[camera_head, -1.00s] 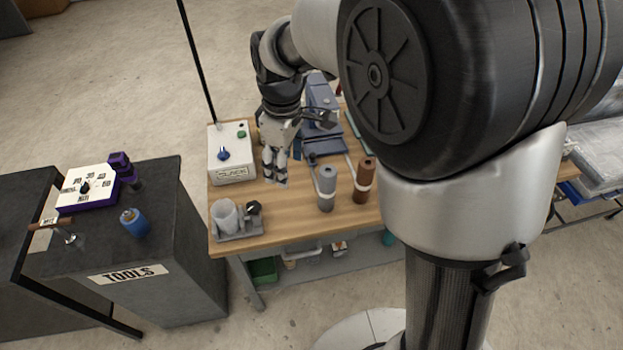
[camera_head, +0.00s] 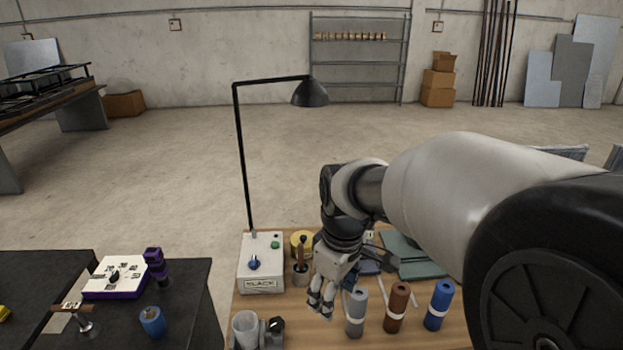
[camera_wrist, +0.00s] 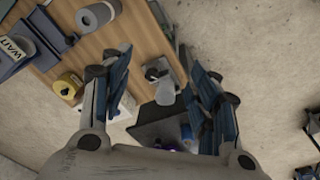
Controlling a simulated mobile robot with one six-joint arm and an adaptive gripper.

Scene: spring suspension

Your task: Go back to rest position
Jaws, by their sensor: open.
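My gripper (camera_head: 321,305) hangs fingers down over the wooden table (camera_head: 300,335) in the head view, between the white control box and the grey cylinder. In the wrist view my gripper (camera_wrist: 160,80) has its two fingers spread apart, with nothing held between them. Past the fingers the wrist view shows the table's edge, a pale cup in a grey holder (camera_wrist: 160,82) and a dark cabinet. My arm hides part of the table.
The white control box (camera_head: 260,268) and a black lamp (camera_head: 310,93) stand at left. Grey (camera_head: 356,312), brown (camera_head: 397,308) and blue (camera_head: 439,305) cylinders stand upright right of my gripper. The dark tool cabinet (camera_head: 190,300) is left, across a gap. Floor behind is clear.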

